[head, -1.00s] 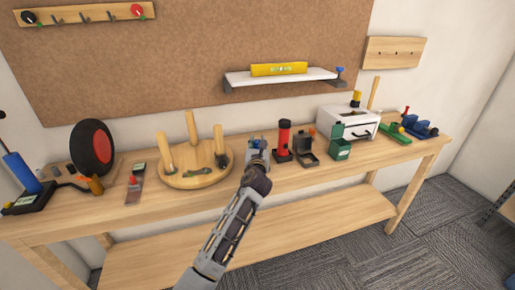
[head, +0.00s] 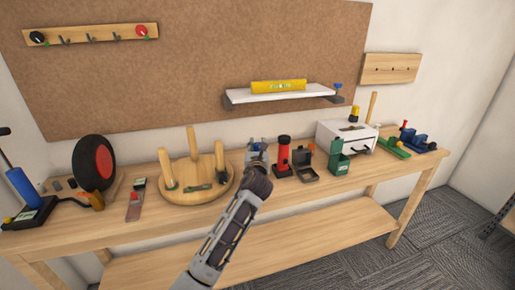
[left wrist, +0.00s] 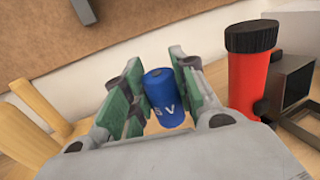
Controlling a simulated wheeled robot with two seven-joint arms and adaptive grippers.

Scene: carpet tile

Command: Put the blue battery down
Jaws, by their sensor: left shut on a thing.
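The blue battery (left wrist: 164,98) is between the fingers of my left gripper (left wrist: 152,85) in the left wrist view, with white lettering facing the camera. The gripper is shut on it. In the head view my left gripper (head: 258,155) is over the middle of the workbench (head: 225,205), and my own wrist largely hides the battery there. I cannot tell whether the battery touches the bench top. My right gripper is in neither view.
A red flashlight (head: 283,157) with a black top stands just right of the gripper. A round wooden piece with upright pegs (head: 195,188) is on the left. A dark open box (head: 305,168) and a green box (head: 338,160) stand further right.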

